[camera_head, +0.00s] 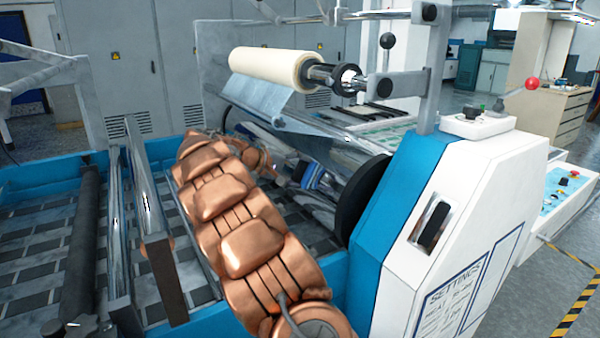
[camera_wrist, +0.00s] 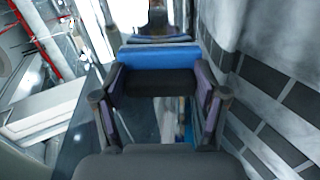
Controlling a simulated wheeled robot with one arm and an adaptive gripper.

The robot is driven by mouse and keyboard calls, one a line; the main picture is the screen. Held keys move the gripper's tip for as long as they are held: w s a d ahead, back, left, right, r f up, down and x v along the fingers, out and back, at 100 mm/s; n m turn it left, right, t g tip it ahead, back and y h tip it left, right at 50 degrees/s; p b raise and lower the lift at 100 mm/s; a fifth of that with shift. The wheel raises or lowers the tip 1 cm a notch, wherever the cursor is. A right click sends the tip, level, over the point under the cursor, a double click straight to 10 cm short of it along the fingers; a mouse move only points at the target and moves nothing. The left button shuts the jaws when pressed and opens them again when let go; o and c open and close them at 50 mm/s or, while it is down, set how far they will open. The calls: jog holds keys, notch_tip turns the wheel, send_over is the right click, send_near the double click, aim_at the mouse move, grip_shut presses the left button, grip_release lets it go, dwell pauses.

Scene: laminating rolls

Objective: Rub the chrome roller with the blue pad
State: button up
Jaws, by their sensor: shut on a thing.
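The blue pad (camera_wrist: 160,55) sits between the fingers of my gripper (camera_wrist: 160,82) in the wrist view, with a dark band on its near side. In the head view the blue pad (camera_head: 314,177) shows just beyond the end of my copper-coloured arm, and the arm partly hides my gripper (camera_head: 298,172). My gripper is shut on the pad. The shiny chrome roller (camera_head: 318,212) shows in part beside and below the pad, left of a black disc. I cannot tell whether the pad touches it.
A cream film roll (camera_head: 275,68) hangs above on a shaft. The white and blue machine housing (camera_head: 450,210) with its black disc (camera_head: 358,200) stands close on the right. Upright metal bars (camera_head: 158,230) and a blue-framed slatted bed (camera_head: 35,240) lie to the left.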

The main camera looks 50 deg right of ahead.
jog(key=shift+v, duration=2.9)
jog(key=shift+p, duration=0.3)
jog(key=v, duration=0.3)
jog(key=shift+a, duration=0.1)
